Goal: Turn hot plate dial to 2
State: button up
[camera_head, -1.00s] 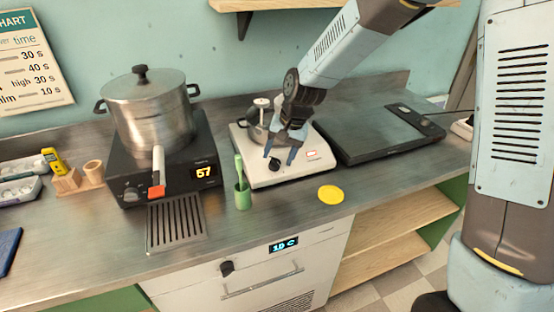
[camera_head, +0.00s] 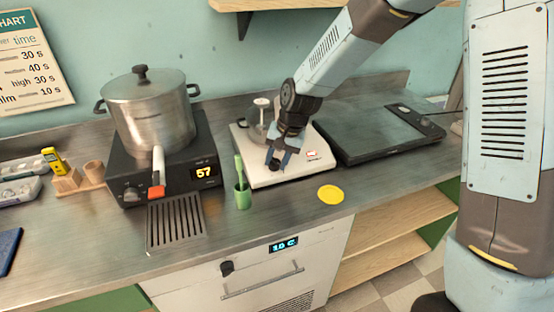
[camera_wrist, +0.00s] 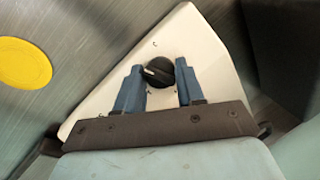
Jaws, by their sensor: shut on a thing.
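A white hot plate (camera_head: 262,178) stands on the counter in the head view, with a small metal vessel (camera_head: 262,128) on it. My gripper (camera_head: 281,158) is down at the dial. In the wrist view my gripper's blue fingers (camera_wrist: 159,84) stand on either side of the dial, shut on it.
A black heater (camera_head: 172,158) with a display reading 57 carries a big pot (camera_head: 150,112) at left. A green cup (camera_head: 243,197) stands close in front of the white hot plate. A yellow disc (camera_head: 330,194) lies right of it. A dark flat appliance (camera_head: 375,130) is at right.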

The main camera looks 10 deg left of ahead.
jog(key=shift+c, duration=1.3)
jog(key=shift+n+h, duration=0.6)
jog(key=shift+n, duration=0.9)
jog(key=o, duration=1)
jog(key=shift+r, duration=0.1)
jog(key=r, duration=0.4)
jog(key=d+r, duration=0.1)
jog(key=r, duration=0.4)
jog(key=d+r, duration=0.1)
jog(key=r, duration=0.3)
jog(key=shift+w+d+r, duration=0.1)
jog(key=shift+d+r, duration=0.05)
